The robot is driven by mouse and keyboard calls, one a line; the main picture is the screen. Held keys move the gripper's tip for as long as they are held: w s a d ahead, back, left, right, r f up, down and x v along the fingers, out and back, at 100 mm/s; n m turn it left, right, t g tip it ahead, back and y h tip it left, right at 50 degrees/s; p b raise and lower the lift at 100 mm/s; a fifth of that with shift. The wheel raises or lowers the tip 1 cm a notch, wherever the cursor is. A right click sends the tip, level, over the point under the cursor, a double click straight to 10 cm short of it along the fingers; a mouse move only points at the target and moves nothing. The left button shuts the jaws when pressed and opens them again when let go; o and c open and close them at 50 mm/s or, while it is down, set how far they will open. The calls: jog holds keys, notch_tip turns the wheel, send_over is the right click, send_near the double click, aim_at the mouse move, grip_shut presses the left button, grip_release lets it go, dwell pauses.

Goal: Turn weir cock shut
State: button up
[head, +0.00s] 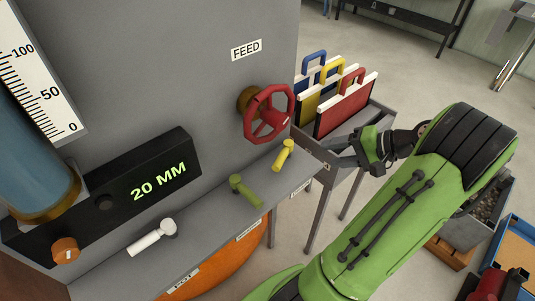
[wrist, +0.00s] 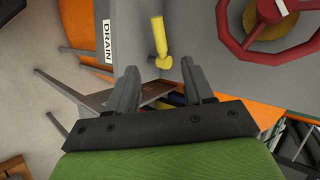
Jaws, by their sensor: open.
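Three cocks stand on the grey ledge: a white one (head: 152,236), an olive-green one (head: 245,191) and a yellow one (head: 284,154). The wrist view shows a DRAIN label (wrist: 107,39) beside the yellow cock (wrist: 159,38), so I cannot tell for certain which is the weir cock. My gripper (head: 337,152) is open and empty, right of the yellow cock and apart from it. Its two fingers (wrist: 160,78) show in the wrist view, below the yellow cock.
A red FEED handwheel (head: 268,112) sticks out above the yellow cock. A black box (head: 120,190) reads 20 MM, with an orange knob (head: 65,250) at its left. A rack (head: 345,108) of coloured, handled panels stands behind my gripper. Open floor lies beyond.

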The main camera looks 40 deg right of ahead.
aim_at(283, 161)
jog(key=b+x, duration=0.5)
jog(key=x, duration=1)
jog(key=shift+f+b, duration=0.2)
jog(key=shift+b, duration=0.15)
jog(key=shift+c, duration=0.2)
grip_shut()
